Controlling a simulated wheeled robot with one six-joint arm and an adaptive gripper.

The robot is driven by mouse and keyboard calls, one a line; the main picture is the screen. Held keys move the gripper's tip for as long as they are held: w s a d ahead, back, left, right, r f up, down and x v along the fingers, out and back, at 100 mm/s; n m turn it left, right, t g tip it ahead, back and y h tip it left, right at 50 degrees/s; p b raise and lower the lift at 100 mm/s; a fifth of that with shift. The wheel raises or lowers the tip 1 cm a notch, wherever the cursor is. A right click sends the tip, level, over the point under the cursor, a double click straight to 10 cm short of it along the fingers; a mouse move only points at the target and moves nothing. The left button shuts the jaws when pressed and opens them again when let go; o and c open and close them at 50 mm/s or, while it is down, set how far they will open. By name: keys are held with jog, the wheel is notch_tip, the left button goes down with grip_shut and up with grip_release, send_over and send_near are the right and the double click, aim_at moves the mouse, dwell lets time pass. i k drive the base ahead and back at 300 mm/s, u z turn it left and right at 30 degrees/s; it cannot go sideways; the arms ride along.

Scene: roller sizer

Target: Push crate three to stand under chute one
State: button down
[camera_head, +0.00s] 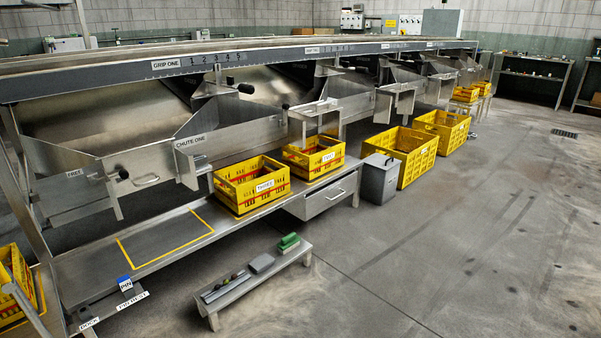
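Crate three (242,203), a yellow slatted crate with a white label reading THREE, stands upright on the metal shelf (82,268). Red shows through its slats. Chute one (225,137), a steel chute labelled CHUTE ONE, hangs above the shelf, with its mouth up and to the left of crate three. A yellow outlined rectangle (165,238) is marked on the shelf left of the crate, and nothing stands in it. Crate three is just right of this outline. My gripper is not in view.
Another yellow crate, labelled TWO (326,163), stands right of crate three. A low bench (255,281) with small tools and a green block stands on the floor in front. A blue tag (125,283) is at the shelf's front edge. A grey bin (379,180) stands further right.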

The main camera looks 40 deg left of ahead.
aim_at(268, 185)
jog(key=u, duration=0.45)
jog(key=i, duration=1.95)
jog(key=u, duration=1.55)
jog(key=i, duration=1.65)
jog(key=u, duration=0.65)
